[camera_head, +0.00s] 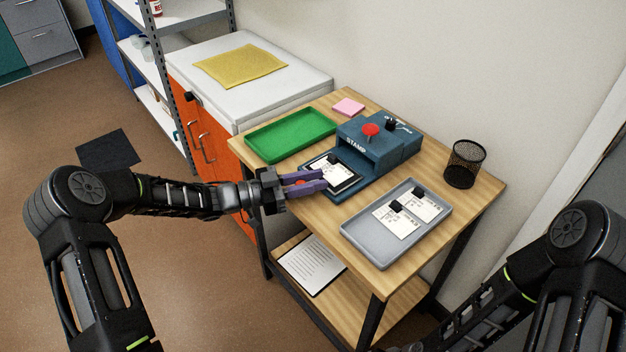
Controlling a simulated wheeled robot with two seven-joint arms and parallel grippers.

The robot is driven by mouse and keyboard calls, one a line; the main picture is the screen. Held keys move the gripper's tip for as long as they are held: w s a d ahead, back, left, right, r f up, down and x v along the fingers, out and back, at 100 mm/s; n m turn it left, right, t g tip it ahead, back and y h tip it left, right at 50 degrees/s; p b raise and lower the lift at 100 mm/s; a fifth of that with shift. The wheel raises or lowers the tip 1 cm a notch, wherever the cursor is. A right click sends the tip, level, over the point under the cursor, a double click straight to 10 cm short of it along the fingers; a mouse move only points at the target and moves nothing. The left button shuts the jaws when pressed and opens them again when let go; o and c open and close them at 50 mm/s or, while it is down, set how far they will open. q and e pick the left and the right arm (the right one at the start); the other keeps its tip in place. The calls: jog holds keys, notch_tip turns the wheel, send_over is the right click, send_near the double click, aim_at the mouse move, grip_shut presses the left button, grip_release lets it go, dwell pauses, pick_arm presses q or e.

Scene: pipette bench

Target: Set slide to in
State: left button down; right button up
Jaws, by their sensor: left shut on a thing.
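The blue stamp machine (385,150), marked STAMP and with a red knob (371,130) on top, stands on the wooden table. Its dark slide (349,186) sticks out at the front left, with a white card and a small black block on it. My left gripper (318,182), with purple fingers, is at the slide's outer front edge. It is shut on the slide's front part; the fingers hide the exact grip, and a bit of red shows between them. My right arm shows at the lower right, but its gripper fingers are out of view.
A green tray (290,136) lies behind and left of the slide. A grey tray (352,238) with two cards and black blocks lies in front right. A black mesh cup (463,164) stands at the right edge, a pink pad (348,106) at the back.

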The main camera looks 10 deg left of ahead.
aim_at(325, 173)
dwell(0.8)
pick_arm(q)
jog(key=w+d+b, duration=0.2)
jog(key=w, duration=0.1)
jog(key=shift+d+f, duration=0.15)
jog(key=shift+r, duration=0.2)
jog(key=c, duration=1.3)
grip_release()
jog(key=shift+b+v, duration=0.4)
jog(key=shift+v, duration=3.5)
jog(key=shift+o, duration=0.5)
jog(key=shift+f, duration=0.1)
